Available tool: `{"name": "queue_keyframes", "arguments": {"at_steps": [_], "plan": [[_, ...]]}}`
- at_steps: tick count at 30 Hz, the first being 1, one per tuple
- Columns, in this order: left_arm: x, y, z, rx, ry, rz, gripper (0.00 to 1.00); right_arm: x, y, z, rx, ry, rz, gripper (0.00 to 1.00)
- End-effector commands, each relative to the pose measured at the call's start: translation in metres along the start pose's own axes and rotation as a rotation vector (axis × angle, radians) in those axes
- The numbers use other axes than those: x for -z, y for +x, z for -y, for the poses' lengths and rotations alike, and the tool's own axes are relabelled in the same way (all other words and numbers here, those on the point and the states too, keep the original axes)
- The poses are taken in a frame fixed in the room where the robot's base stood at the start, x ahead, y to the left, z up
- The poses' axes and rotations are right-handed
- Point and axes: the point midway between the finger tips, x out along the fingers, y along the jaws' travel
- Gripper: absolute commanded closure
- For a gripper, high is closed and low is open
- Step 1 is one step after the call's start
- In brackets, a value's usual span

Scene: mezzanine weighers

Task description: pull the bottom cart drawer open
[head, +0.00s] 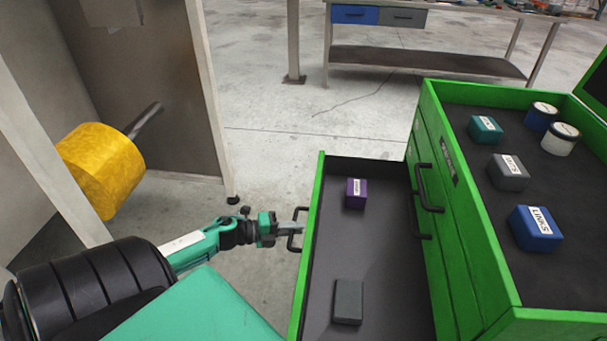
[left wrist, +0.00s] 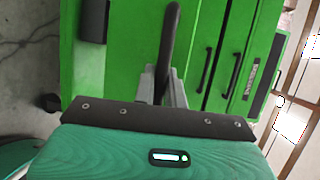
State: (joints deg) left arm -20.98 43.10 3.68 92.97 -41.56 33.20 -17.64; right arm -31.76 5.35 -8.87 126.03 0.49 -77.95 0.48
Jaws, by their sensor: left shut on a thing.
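The bottom drawer (head: 372,215) of the green cart (head: 455,215) stands pulled well out to the left, with its dark floor showing. A purple box (head: 356,193) and a dark grey box (head: 348,301) lie in it. My left gripper (head: 292,228) is at the drawer's black front handle (head: 297,238) and shut on it. In the left wrist view the fingers (left wrist: 163,88) close around the dark handle bar (left wrist: 168,45) in front of the green drawer face. My right gripper is in neither view.
Upper drawers with black handles (head: 429,187) are shut. The cart top holds a teal box (head: 485,129), a grey box (head: 510,172), a blue box (head: 537,228) and two round containers. A yellow roll (head: 101,168) stands out at the left. A workbench (head: 420,60) is behind. Floor between is clear.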

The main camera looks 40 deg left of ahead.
Motion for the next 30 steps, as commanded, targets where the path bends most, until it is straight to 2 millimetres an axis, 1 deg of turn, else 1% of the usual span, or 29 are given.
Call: {"name": "queue_keyframes", "arguments": {"at_steps": [12,13,15,16,25,28,30], "plan": [[-0.002,-0.002,0.000,0.000,0.001,0.001,1.00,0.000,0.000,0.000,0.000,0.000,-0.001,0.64],[-0.002,-0.002,0.000,0.000,0.001,0.001,0.82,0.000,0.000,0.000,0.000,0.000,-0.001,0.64],[-0.001,-0.002,0.000,0.000,0.001,0.001,0.68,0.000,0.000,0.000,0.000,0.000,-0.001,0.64],[-0.001,-0.002,0.000,0.000,0.001,0.001,0.66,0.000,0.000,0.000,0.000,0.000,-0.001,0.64],[-0.001,-0.003,-0.001,0.000,0.000,0.001,0.66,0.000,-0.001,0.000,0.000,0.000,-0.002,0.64],[-0.001,-0.009,-0.001,-0.002,-0.001,0.001,0.66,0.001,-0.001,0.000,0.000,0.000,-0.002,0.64],[-0.001,-0.016,-0.001,-0.002,-0.001,0.002,0.66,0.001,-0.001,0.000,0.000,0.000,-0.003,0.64]]}}
